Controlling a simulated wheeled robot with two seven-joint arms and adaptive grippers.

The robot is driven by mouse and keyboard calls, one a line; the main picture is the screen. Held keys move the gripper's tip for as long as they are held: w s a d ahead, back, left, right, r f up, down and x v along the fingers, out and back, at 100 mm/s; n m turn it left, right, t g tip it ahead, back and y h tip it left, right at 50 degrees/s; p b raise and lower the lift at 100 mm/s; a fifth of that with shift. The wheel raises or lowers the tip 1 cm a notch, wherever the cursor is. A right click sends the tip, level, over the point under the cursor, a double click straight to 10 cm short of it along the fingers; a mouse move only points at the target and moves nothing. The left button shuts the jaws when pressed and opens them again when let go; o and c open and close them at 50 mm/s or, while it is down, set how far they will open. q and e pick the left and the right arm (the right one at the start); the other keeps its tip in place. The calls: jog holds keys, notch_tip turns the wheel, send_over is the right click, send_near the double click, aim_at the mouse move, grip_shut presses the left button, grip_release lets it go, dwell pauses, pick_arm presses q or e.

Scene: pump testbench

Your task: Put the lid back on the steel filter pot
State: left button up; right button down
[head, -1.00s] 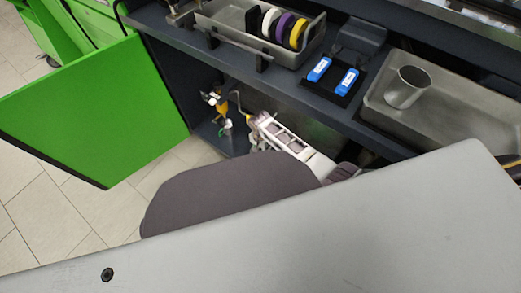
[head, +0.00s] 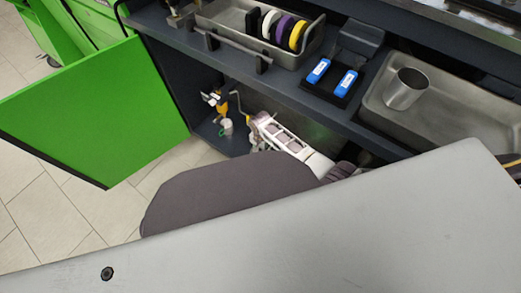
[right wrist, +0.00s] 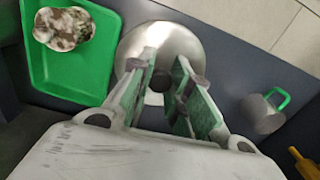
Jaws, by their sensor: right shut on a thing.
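My right gripper (right wrist: 160,76) is shut on the knob, one finger on each side. Whether the steel filter pot is under the lid cannot be told, as the disc hides what is below. In the head view my right gripper (head: 256,135) reaches into the open lower cabinet, and the lid cannot be made out there. My left gripper is not in view.
A green tray (right wrist: 98,70) with a stained, lumpy piece (right wrist: 63,28) lies beside the lid. A grey cup with a green handle (right wrist: 262,113) stands on the other side. The green cabinet door (head: 95,110) is open.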

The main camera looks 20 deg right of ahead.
jog(key=c, duration=1.3)
grip_release()
jog(key=shift+o, duration=0.2)
jog(key=o, duration=0.5)
